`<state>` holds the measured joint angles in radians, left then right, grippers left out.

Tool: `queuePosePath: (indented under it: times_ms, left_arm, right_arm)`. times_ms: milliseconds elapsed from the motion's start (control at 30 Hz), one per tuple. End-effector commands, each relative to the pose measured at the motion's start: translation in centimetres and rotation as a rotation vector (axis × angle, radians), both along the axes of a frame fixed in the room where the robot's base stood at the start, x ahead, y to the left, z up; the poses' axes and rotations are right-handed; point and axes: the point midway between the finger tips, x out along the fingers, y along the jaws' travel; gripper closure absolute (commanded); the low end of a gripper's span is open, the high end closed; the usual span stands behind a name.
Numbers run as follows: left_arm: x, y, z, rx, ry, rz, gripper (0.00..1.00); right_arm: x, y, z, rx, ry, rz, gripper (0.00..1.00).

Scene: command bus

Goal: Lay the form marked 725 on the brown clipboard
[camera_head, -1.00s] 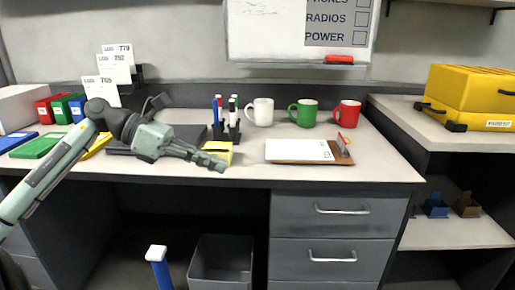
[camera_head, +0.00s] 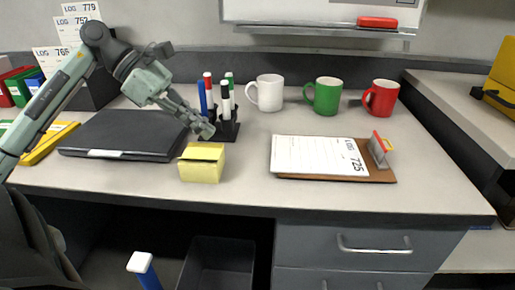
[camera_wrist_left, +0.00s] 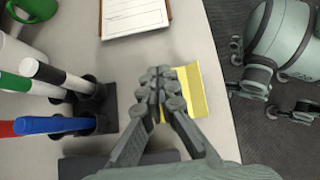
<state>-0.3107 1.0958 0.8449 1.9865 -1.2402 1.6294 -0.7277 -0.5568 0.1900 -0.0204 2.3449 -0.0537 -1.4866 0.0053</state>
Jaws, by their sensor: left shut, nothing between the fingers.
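In the left wrist view, part of the form (camera_wrist_left: 134,13) and the clipboard's edge (camera_wrist_left: 101,22) show at the top. My left gripper (camera_head: 205,130) is shut and empty, above the desk beside the pen holder and the yellow note block, away from the clipboard. It also shows in the left wrist view (camera_wrist_left: 163,85).
A yellow note block (camera_head: 201,165) and a black pen holder (camera_head: 225,130) with several markers are close to my left gripper. A closed black laptop (camera_head: 125,135) lies left. White (camera_head: 269,92), green (camera_head: 326,96) and red (camera_head: 382,98) mugs stand behind the clipboard. Desk around the clipboard's front is clear.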

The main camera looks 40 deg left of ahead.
Motion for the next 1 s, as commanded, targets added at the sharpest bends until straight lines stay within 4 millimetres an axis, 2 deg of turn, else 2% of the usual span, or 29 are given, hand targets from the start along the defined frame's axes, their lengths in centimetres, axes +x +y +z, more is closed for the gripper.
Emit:
queuePosePath:
  times_ms: [167,500,567,700,1000]
  left_arm:
    - [0.9,-1.6,-1.9,0.001,0.005,-0.004,1.00]
    - [3.7,-5.9,-7.0,0.001,0.004,-0.003,1.00]
    - [4.3,-6.8,-6.6,0.005,-0.001,-0.005,1.00]
    - [5.3,-8.2,-6.7,0.003,0.000,-0.004,1.00]
    - [5.8,-9.1,-6.8,-0.001,0.001,-0.001,1.00]
  right_arm:
    - [-0.1,0.0,-0.1,0.000,0.004,0.000,0.71]
    - [-0.2,-0.1,-1.0,0.001,0.012,0.001,0.71]
    - [-0.1,-0.1,-0.7,0.002,0.010,0.001,0.71]
    - [0.0,-0.1,-1.6,0.004,0.016,0.002,0.71]
    - [0.1,-0.1,-2.2,0.007,0.020,0.002,0.71]
